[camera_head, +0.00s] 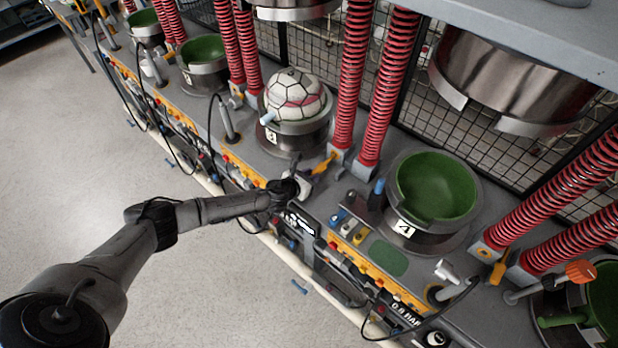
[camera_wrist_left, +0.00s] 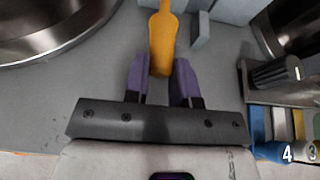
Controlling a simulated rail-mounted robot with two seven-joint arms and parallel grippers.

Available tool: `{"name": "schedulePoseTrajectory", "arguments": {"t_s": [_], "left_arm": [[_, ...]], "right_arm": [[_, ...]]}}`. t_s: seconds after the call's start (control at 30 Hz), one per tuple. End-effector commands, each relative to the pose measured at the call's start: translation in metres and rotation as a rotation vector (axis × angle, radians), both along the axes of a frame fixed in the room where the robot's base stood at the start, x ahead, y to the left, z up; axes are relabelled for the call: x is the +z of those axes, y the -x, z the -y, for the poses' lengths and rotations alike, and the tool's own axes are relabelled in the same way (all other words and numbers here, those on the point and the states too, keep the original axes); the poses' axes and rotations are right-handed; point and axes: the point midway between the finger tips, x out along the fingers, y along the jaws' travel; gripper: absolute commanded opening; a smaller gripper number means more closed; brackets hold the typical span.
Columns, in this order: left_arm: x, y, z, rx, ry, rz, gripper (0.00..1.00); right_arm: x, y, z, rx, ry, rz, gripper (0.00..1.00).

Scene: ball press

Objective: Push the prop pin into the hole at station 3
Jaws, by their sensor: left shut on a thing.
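The orange prop pin (camera_head: 322,163) is beside station 3, low over the grey bench at the foot of the red spring columns. My left gripper (camera_head: 306,176) is shut on its near end. In the left wrist view the purple fingers of my left gripper (camera_wrist_left: 160,82) flank the rounded end of the pin (camera_wrist_left: 162,42), which runs away from me past the top edge. Station 3 (camera_head: 297,136) holds a white ball (camera_head: 295,95) in its cup. The hole is not visible, so I cannot tell whether the pin's tip is in it. My right gripper is not in view.
Station 4's empty green cup (camera_head: 437,186) stands to the right. Red spring columns (camera_head: 388,85) and a grey block (camera_wrist_left: 201,29) are close to the pin.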

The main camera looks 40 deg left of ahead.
Motion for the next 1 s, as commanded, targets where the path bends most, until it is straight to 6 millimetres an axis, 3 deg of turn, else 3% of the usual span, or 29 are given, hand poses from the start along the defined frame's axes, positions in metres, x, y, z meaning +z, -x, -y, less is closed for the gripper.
{"name": "schedulePoseTrajectory", "arguments": {"t_s": [1.0], "left_arm": [[0.001,-0.025,0.001,0.000,0.000,0.002,0.00]], "right_arm": [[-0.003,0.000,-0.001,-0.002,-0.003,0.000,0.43]]}}
